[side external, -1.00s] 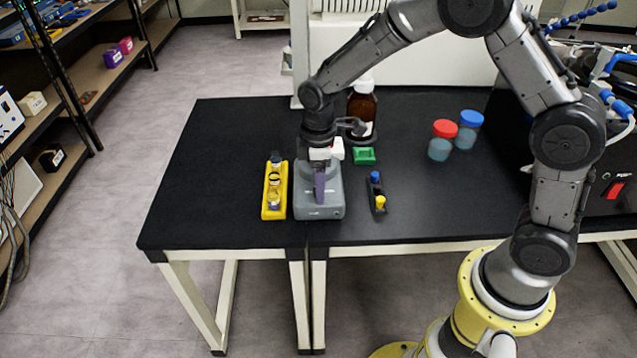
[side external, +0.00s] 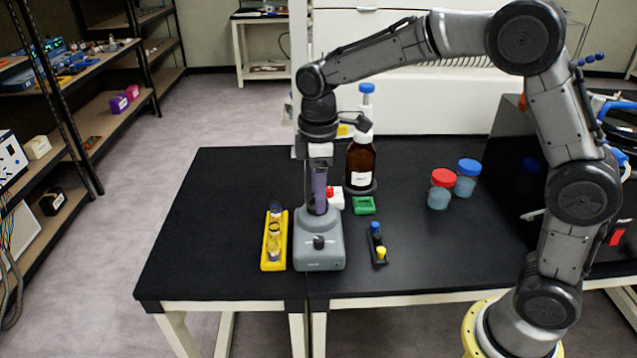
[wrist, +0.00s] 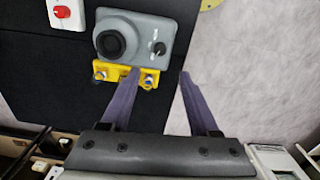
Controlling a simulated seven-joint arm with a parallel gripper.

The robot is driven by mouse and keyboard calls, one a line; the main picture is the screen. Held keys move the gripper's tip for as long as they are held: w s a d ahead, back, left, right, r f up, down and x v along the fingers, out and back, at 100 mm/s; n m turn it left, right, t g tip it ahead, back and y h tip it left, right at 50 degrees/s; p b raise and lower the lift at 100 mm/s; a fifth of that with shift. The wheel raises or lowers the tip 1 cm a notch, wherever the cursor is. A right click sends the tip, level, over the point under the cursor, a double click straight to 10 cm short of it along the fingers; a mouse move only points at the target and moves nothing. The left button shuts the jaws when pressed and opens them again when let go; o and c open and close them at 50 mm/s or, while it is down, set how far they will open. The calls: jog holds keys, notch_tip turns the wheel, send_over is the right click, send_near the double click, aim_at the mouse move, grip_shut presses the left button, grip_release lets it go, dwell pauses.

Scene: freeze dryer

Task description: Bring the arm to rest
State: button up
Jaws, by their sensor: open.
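My gripper (side external: 318,205) points down over the grey mixer (side external: 320,248), its purple fingers in front of or above the mixer's top; the exact gap is hard to tell. In the wrist view my gripper (wrist: 159,73) is open, with nothing between its fingers. There the mixer (wrist: 160,22), with its round black cup, lies beyond the fingertips. The yellow rack (side external: 274,262) holding vials stands just left of the mixer. In the wrist view the yellow rack (wrist: 112,78) shows partly behind the left fingertip.
A brown bottle (side external: 361,165) stands behind the mixer, near a white box with a red top (side external: 335,198) and a green block (side external: 364,205). A small black rack (side external: 377,245) is at right. Red-lidded (side external: 441,190) and blue-lidded (side external: 466,178) jars stand farther right. The table's left part is clear.

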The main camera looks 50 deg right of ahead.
jog(key=shift+r, duration=0.9)
jog(key=s+d+r+m+t, duration=0.2)
jog(key=s+d+r+t, duration=0.15)
jog(key=s+r, duration=0.7)
jog(key=s+d+f+m+t, duration=0.1)
jog(key=s+f+m, duration=0.1)
jog(key=s+m, duration=0.2)
jog(key=s+d+f+m+t, duration=0.1)
jog(key=s+f+m, duration=0.2)
jog(key=s, duration=0.7)
jog(key=shift+f+m, duration=0.15)
jog(key=shift+m, duration=0.35)
jog(key=shift+s+d, duration=0.1)
